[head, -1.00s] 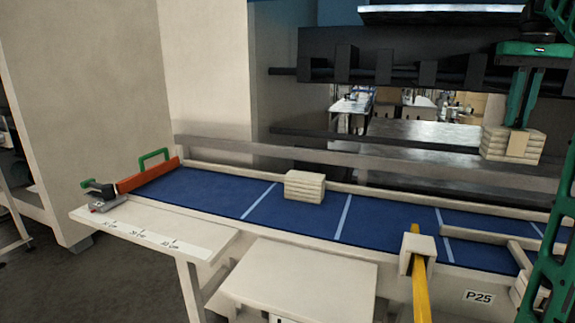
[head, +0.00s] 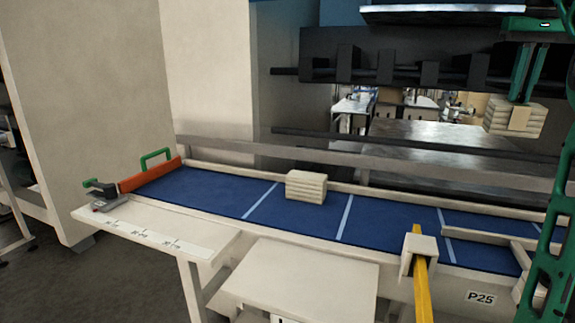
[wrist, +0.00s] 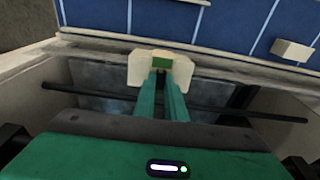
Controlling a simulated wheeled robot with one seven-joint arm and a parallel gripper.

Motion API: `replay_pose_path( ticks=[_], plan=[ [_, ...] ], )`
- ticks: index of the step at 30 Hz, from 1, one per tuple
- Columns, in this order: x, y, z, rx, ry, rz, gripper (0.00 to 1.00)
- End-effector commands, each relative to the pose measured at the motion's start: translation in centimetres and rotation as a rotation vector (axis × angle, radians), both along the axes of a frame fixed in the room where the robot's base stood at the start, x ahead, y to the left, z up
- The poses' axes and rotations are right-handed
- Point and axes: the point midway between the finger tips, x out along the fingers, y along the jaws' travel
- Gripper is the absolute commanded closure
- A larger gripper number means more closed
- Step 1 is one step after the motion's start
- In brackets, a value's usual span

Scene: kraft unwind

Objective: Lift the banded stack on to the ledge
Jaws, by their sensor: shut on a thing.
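A banded stack (head: 496,116) of several cream layers, with a tan band on its front, hangs at the right in the head view. My gripper (head: 521,99) is shut on it from above and holds it in the air, in front of the dark machine opening. In the wrist view the fingers of my gripper (wrist: 163,82) reach to the stack (wrist: 141,69), and its underside is hidden. Which surface is the ledge I cannot tell for sure; a pale rail (head: 350,158) runs behind the belt, with a grey metal bed (head: 430,140) beyond it.
A second cream stack (head: 306,187) sits on the blue belt (head: 225,190), which has pale cross lines. An orange bar with a green handle (head: 155,157) is at the left end. A yellow lever (head: 420,285) stands in front. Dark blocks (head: 390,65) overhang the opening.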

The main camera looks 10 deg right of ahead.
Motion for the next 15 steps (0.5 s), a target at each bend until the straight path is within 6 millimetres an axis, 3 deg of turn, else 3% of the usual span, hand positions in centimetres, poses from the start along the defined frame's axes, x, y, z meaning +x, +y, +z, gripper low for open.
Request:
replay_pose_path(
  ticks=[1, 15],
  plan=[
    [-2.75, 1.92, -0.08, 0.077, 0.110, -0.007, 1.00],
    [-3.28, 2.24, 0.12, 0.078, 0.110, -0.014, 1.00]
  ],
)
